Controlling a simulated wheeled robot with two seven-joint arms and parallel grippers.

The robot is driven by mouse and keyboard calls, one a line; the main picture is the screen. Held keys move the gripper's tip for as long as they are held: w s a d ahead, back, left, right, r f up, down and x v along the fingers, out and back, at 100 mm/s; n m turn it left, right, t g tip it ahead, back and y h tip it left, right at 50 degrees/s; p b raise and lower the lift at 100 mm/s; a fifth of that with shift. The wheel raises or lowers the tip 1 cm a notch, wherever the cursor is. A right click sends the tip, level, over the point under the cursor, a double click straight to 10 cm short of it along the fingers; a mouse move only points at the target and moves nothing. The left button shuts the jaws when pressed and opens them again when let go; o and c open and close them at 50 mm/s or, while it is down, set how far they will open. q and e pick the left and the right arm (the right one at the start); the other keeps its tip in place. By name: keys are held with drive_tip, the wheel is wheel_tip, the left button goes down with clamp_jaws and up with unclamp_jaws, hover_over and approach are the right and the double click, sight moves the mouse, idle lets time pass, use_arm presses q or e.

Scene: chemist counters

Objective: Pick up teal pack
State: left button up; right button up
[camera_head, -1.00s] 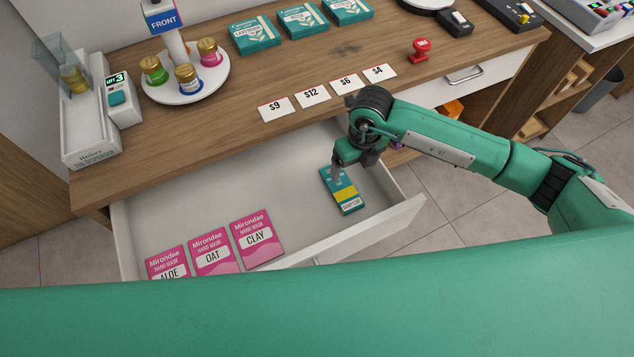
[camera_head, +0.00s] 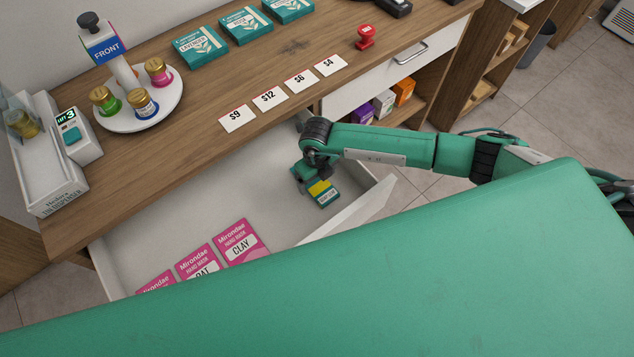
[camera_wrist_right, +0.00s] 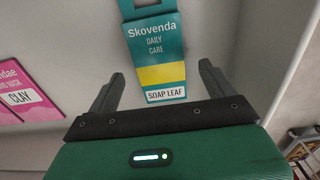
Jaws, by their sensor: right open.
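A teal pack with a yellow band, labelled Skovenda Daily Care Soap Leaf (camera_head: 323,193), lies in the open drawer near its right end. It also shows in the right wrist view (camera_wrist_right: 155,45). My right gripper (camera_head: 312,181) is over the pack and hides its far part in the head view. In the right wrist view, the open fingers (camera_wrist_right: 159,78) point toward the pack, one on each side of its lower end in the picture, with gaps between. Nothing is held. Whether the fingertips are at the pack's height is unclear. My left gripper is not in view.
Pink hand mask packs (camera_head: 241,243) lie at the drawer's left front. The drawer's right wall (camera_head: 362,205) is close to the gripper. Several price cards (camera_head: 270,97) and teal boxes (camera_head: 246,25) are on the counter (camera_head: 200,120). The drawer's middle is clear.

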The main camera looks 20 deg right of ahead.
sight(314, 182)
wheel_tip(314, 182, down, 2)
drive_tip(key=shift+f, duration=0.2)
drive_tip(key=c, duration=0.9)
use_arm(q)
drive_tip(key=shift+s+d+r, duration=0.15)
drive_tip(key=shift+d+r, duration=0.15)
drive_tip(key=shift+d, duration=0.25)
use_arm(e)
drive_tip(key=shift+c, duration=0.8)
